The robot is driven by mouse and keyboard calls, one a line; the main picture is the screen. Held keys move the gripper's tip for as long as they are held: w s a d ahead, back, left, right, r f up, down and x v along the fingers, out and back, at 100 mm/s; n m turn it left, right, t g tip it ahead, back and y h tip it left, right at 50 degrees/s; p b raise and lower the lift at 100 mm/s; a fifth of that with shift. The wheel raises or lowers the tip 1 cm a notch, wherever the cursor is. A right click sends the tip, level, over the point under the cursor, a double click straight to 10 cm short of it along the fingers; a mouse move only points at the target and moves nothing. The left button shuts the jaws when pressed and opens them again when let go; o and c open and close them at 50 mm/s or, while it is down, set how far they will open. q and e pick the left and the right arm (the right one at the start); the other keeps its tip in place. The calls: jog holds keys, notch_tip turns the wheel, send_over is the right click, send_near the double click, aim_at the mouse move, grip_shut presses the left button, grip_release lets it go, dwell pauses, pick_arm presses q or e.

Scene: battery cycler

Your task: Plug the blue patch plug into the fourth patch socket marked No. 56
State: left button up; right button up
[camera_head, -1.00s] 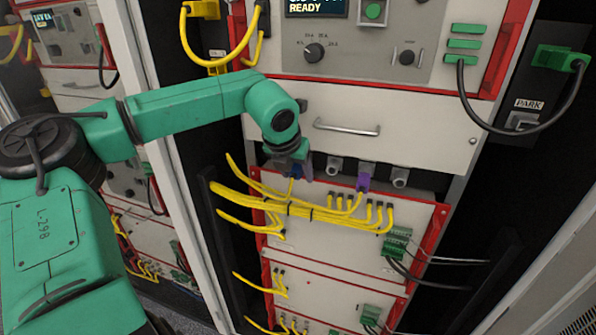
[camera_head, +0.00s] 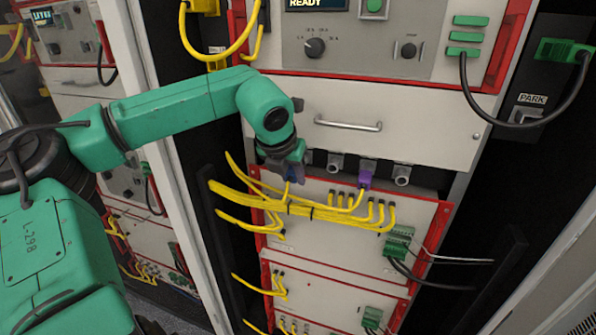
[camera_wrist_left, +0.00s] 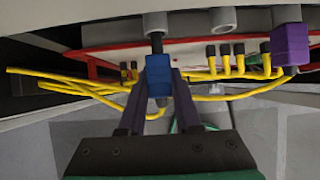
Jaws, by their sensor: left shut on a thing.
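The blue patch plug (camera_wrist_left: 159,80) is between the fingers of my left gripper (camera_wrist_left: 154,104) in the left wrist view. Its black tip points up at a grey round socket (camera_wrist_left: 155,21); I cannot tell whether it touches or enters it. In the head view my left gripper (camera_head: 287,172) is below the drawer panel, with a bit of the blue plug (camera_head: 291,176) showing. A purple plug (camera_head: 365,180) sits under another socket (camera_head: 368,165) to the right. More grey sockets (camera_head: 335,162) show in the row. The No. 56 mark is not readable. My right gripper is not seen.
Yellow cables (camera_head: 255,200) run in a bundle just below and left of the gripper. A drawer handle (camera_head: 348,125) juts out above the sockets. Green connectors (camera_head: 398,242) with dark leads are at the lower right. A cabinet post (camera_head: 150,130) stands beside my left arm.

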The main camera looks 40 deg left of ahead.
pick_arm(q)
jog(key=s+b, duration=0.2)
jog(key=s+d+b, duration=0.1)
jog(key=s, duration=0.1)
jog(key=shift+d+b, duration=0.2)
jog(key=shift+b, duration=0.2)
dwell(0.5)
